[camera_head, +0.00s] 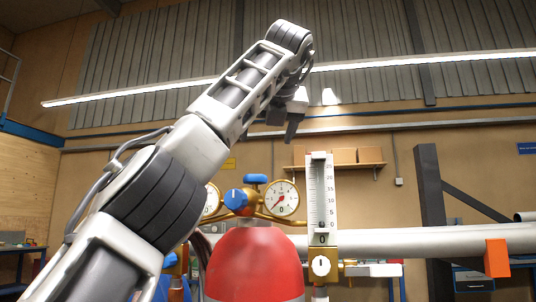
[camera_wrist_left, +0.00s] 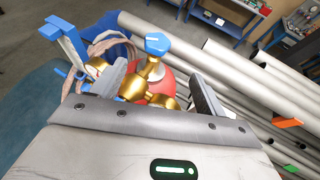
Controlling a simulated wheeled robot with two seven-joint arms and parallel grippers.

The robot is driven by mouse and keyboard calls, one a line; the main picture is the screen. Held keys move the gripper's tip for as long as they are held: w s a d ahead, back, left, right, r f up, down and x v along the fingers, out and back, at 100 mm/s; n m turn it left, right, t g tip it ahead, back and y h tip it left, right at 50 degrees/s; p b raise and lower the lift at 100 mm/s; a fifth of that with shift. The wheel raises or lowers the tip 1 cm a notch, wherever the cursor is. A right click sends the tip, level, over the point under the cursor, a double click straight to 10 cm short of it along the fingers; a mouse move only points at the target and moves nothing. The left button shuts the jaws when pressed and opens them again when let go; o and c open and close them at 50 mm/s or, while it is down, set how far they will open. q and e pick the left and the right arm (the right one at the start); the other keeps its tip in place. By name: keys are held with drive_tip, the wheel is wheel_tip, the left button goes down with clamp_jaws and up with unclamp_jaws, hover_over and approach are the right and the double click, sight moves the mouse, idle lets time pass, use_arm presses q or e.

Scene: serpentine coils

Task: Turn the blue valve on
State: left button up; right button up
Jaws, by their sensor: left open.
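A round blue knob with a white mark (camera_head: 236,199) sits on brass fittings between two dial gauges, above a red cylinder (camera_head: 255,268). A smaller blue handle (camera_head: 256,178) is just above and right of it. My left gripper (camera_head: 292,124) is above and right of the gauges, pointing down. Its fingers (camera_wrist_left: 158,78) are open, either side of the brass fitting in the picture; no contact is visible. My right gripper is out of view.
The right dial gauge (camera_head: 281,198) is beside the fittings. An upright flow scale (camera_head: 320,195) stands close to the right. A grey pipe (camera_head: 440,241) with an orange tag (camera_head: 496,258) runs to the right. Several grey pipes (camera_wrist_left: 225,70) lie right of the gripper.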

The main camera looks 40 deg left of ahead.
sight(253, 174)
use_arm(q)
drive_tip(key=s+a+m+t+h+b, duration=0.2)
drive_tip(key=s+a+m+t+h, duration=0.2)
drive_tip(key=s+a+m+h, duration=0.15)
drive_tip(key=shift+y, duration=0.25)
drive_tip(key=p+x, duration=0.4)
drive_tip(key=x, duration=1.1)
drive_tip(key=shift+a+r, duration=0.1)
drive_tip(key=shift+w+a, duration=0.1)
drive_tip(key=shift+w, duration=0.2)
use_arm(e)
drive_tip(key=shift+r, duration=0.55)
use_arm(q)
drive_tip(key=shift+c, duration=0.3)
drive_tip(key=c, duration=0.9)
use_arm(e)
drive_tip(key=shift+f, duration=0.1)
